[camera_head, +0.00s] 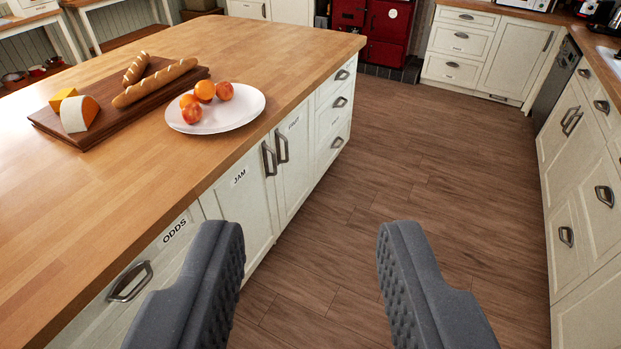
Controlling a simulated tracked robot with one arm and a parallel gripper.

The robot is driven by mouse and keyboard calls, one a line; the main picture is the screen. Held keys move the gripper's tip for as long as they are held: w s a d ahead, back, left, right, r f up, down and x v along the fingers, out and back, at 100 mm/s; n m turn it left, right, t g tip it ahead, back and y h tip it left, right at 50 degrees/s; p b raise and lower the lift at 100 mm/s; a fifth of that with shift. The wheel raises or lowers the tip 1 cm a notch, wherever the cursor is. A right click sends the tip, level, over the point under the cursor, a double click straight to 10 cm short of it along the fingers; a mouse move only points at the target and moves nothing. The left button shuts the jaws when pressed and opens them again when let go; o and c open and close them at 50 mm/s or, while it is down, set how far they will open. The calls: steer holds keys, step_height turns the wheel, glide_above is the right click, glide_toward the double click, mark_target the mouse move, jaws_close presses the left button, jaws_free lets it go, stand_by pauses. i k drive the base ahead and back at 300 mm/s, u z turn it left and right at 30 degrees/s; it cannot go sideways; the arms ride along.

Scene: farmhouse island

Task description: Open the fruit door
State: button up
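The fruit door (295,163) is a cream cabinet door in the side of the wooden-topped island, with a small FRUIT label near its top. It looks closed. Its dark metal handle (282,146) stands upright at the door's left edge, beside the handle of the JAM door (246,208). My gripper (310,235) is open and empty, with its two grey fingers wide apart in the foreground. It is nearer the camera than the fruit door and apart from it, with floor showing between the fingers.
The island top (140,205) carries a plate of fruit (225,121) and a board (58,127) with bread and cheese. An ODDS drawer (135,290) is at lower left. Cream cabinets (590,220) line the right side. The wooden floor (410,160) between is clear.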

mark_target(292, 140)
steer(key=u, duration=0.2)
steer(key=i, duration=0.9)
steer(key=z, duration=0.55)
steer(key=i, duration=1.05)
steer(key=u, duration=0.1)
